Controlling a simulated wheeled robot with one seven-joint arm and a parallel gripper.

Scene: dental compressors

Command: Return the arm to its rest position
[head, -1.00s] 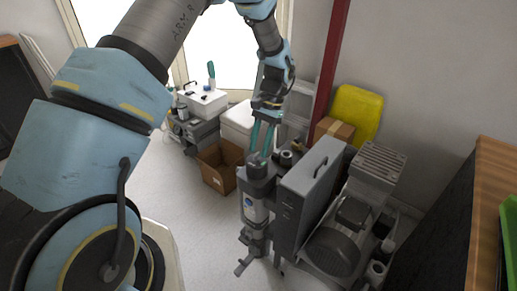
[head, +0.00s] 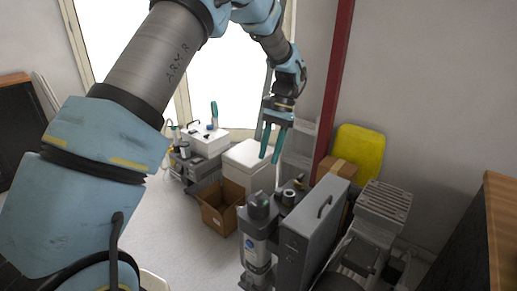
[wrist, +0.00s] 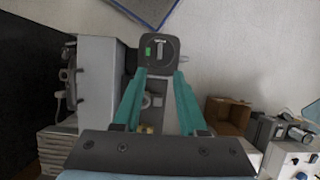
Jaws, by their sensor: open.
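My gripper (head: 270,146) hangs from my blue arm in the upper middle of the head view, its two teal fingers apart and nothing between them. It is above the grey compressor unit (head: 318,222) with its dark-capped cylinder (head: 258,228), and clear of both. In the wrist view the fingers of my gripper (wrist: 161,80) point toward the dark square cylinder top (wrist: 159,54), which carries a small green mark. The fingers do not appear to touch it.
A cardboard box (head: 218,206) stands on the floor left of the compressor, near a white box (head: 246,163). A yellow chair-like object (head: 357,150) and a red post (head: 335,85) are behind. A dark cabinet (head: 470,235) edges the right. Floor at lower left centre is clear.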

